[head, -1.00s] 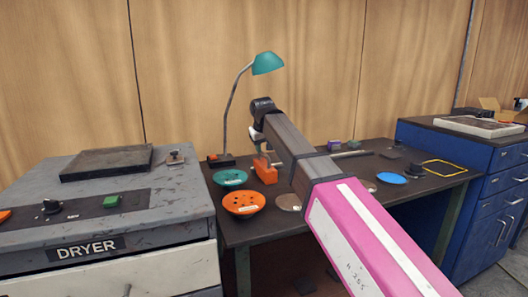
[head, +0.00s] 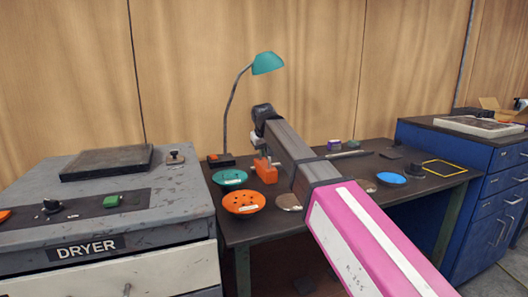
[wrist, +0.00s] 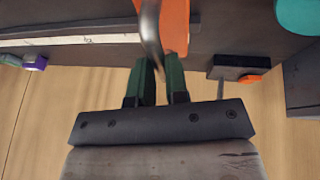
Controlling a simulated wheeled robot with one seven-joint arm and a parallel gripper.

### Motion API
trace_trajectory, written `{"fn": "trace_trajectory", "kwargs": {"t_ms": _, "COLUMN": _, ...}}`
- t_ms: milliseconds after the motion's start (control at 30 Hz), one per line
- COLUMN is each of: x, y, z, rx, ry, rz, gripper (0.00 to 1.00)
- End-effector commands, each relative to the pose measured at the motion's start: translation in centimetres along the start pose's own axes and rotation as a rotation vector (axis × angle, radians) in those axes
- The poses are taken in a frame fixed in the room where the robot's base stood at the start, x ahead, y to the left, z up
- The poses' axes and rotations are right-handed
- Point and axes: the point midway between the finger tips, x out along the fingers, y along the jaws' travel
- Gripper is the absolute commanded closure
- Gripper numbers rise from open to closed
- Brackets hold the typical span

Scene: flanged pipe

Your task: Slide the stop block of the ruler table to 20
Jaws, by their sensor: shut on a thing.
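The orange stop block (head: 267,172) stands upright near the left back of the dark table. It also shows at the top of the wrist view (wrist: 177,22). A curved metal piece passes in front of the fingers in the wrist view. The pale ruler strip (wrist: 70,40) runs left from beside the block in the wrist view; its far part shows in the head view (head: 348,154). Its numbers are too small to read.
A teal lamp (head: 268,63) stands behind the block, its dark base close by. A teal dish (head: 230,178) and an orange dish (head: 243,201) lie left of and in front of the block. A purple block (head: 334,144) sits near the ruler's far part.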

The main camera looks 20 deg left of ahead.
Motion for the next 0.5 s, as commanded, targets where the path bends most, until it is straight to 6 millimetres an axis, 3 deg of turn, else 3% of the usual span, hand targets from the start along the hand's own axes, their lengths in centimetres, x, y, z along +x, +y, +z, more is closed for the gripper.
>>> {"fn": "trace_trajectory", "kwargs": {"t_ms": 167, "x": 0.5, "y": 2.7, "z": 0.2, "rx": 0.003, "ry": -0.001, "rz": 0.005, "gripper": 1.00}}
{"fn": "trace_trajectory", "kwargs": {"t_ms": 500, "x": 2.1, "y": 11.7, "z": 0.8, "rx": 0.003, "ry": -0.002, "rz": 0.006, "gripper": 1.00}}
